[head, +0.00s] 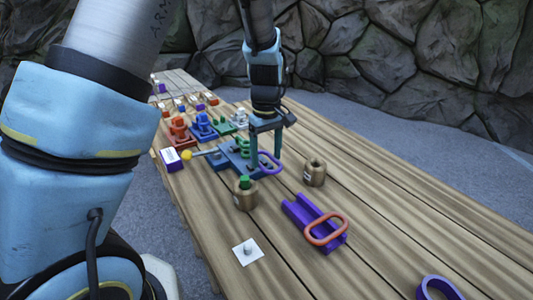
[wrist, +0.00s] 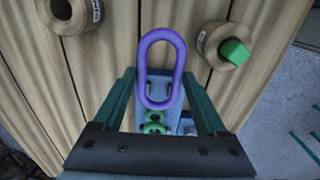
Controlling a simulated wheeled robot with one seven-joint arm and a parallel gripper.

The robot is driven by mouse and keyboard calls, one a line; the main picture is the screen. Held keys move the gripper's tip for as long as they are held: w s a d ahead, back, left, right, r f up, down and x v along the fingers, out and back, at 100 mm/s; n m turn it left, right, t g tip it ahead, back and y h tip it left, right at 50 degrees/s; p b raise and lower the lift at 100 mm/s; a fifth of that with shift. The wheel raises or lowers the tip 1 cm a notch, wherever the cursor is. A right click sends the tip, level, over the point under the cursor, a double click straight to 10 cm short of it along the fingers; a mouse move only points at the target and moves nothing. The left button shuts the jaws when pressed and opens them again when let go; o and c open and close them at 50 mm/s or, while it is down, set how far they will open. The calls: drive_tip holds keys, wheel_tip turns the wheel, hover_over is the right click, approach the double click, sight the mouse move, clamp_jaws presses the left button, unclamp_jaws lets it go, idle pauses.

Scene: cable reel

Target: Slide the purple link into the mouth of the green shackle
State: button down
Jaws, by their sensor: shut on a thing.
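The purple link (wrist: 143,72) is an oval ring, held across its width between the two green fingers of my gripper (wrist: 160,78). In the head view the purple link (head: 281,166) shows at the fingertips of my gripper (head: 265,160), by the right end of the blue base. The green shackle (wrist: 155,127) sits on the blue base (head: 229,161), just below the link's lower end in the wrist view. The link's lower end overlaps the blue base there. I cannot tell whether link and shackle touch.
A brown cylinder with a green square peg (head: 245,193) and a hollow brown cylinder (head: 315,172) stand nearby. A purple channel (head: 300,212) carries an orange oval link (head: 326,230). A white square with a knob (head: 248,251) lies in front. Coloured blocks stand farther back.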

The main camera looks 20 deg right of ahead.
drive_tip(key=shift+f+b, duration=1)
drive_tip(key=shift+f, duration=0.35)
drive_tip(key=shift+w+r, duration=0.15)
drive_tip(key=shift+w, duration=0.15)
drive_tip(key=shift+w+a, duration=0.15)
drive_tip(key=shift+w, duration=0.3)
drive_tip(key=shift+w+a+p, duration=0.2)
drive_tip(key=shift+w, duration=0.9)
drive_tip(key=shift+w+a+p, duration=0.15)
drive_tip(key=shift+w+a, duration=0.05)
drive_tip(key=shift+w, duration=0.9)
drive_tip(key=shift+w+a+p, duration=0.2)
drive_tip(key=shift+w, duration=0.9)
unclamp_jaws()
